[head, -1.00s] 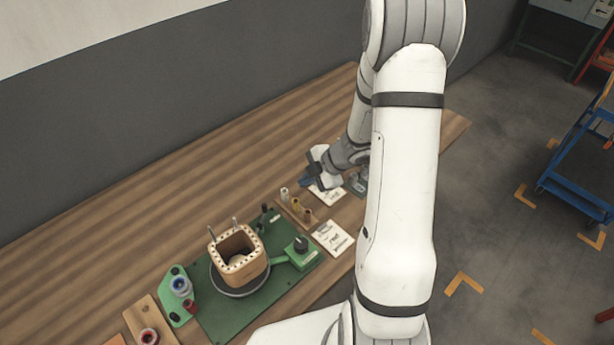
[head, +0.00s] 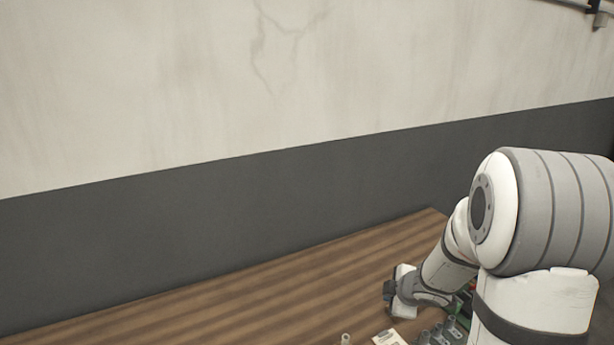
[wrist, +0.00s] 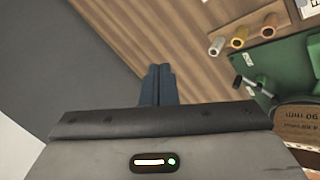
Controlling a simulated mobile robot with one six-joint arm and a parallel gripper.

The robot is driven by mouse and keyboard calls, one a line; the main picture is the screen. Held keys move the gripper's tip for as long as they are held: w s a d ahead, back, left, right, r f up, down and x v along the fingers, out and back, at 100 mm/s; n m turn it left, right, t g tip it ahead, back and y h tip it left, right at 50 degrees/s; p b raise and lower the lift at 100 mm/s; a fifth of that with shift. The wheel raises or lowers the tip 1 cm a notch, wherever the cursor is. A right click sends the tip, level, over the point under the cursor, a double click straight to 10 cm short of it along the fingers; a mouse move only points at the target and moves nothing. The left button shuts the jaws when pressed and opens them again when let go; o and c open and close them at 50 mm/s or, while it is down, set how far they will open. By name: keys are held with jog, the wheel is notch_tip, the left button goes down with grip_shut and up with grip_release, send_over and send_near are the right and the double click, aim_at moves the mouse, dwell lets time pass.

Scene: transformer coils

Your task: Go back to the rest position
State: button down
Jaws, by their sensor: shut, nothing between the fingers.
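My gripper (head: 388,290) is low at the right in the head view, in front of my arm and above the wooden table (head: 230,305). In the wrist view its dark blue fingers (wrist: 158,72) are pressed together with nothing between them, pointing toward bare table. The wooden coil former (wrist: 302,118) shows partly at the right edge of the wrist view, on the green board (wrist: 287,62). The fingers are apart from both. The head view does not show the coil former.
Several small spools or pegs stand on a wooden strip in the wrist view, one of them yellow (wrist: 238,41). A white card (head: 389,338) and grey parts (head: 440,332) are at the head view's bottom edge. The wall (head: 220,210) stands behind the table. The table's left stretch is clear.

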jog(key=s+d+r+m+h+b, duration=0.25)
jog(key=s+r+m+h, duration=0.25)
jog(key=s+r+m, duration=0.35)
jog(key=s+a+m+g+y, duration=0.1)
jog(key=s+a+m+g, duration=0.1)
jog(key=s, duration=0.6)
jog(key=s+a+r+m+g+y+b, duration=0.1)
jog(key=s+a+m+g+y, duration=0.1)
jog(key=s+a+m, duration=0.3)
jog(key=s+a, duration=0.2)
jog(key=s, duration=0.1)
jog(key=shift+s+r, duration=0.2)
jog(key=shift+r, duration=0.05)
jog(key=shift+s, duration=0.1)
